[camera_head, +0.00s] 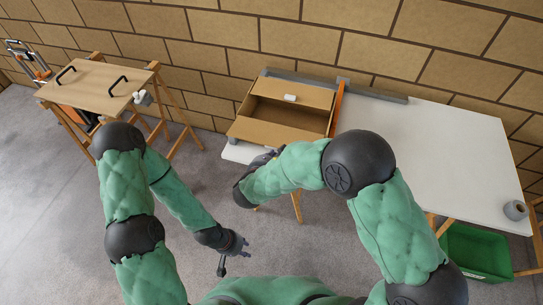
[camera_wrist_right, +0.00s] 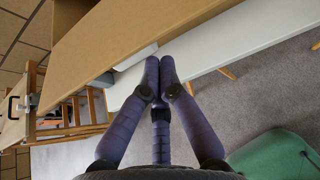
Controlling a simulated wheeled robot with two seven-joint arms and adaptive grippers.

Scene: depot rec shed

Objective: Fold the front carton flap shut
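The brown cardboard carton (camera_head: 325,118) stands open on the white table near its left end. Its front flap (camera_head: 268,133) is folded outward toward me, and I can see into the box behind it. A back flap (camera_head: 300,92) lies along the far side, with a small white item on it. My right gripper (camera_head: 258,160) is just in front of the front flap, low by the table edge. In the right wrist view, its dark fingers (camera_wrist_right: 158,68) are together and empty, below a broad brown cardboard panel (camera_wrist_right: 130,30). My left gripper (camera_head: 236,255) hangs low over the floor with fingers apart, empty.
An orange strip (camera_head: 336,105) stands beside the carton's right side. The white table (camera_head: 430,140) is mostly clear to the right, with a grey roll (camera_head: 515,210) at its corner. A green crate (camera_head: 475,252) sits below. A wooden board with handles (camera_head: 95,85) rests on trestles at left.

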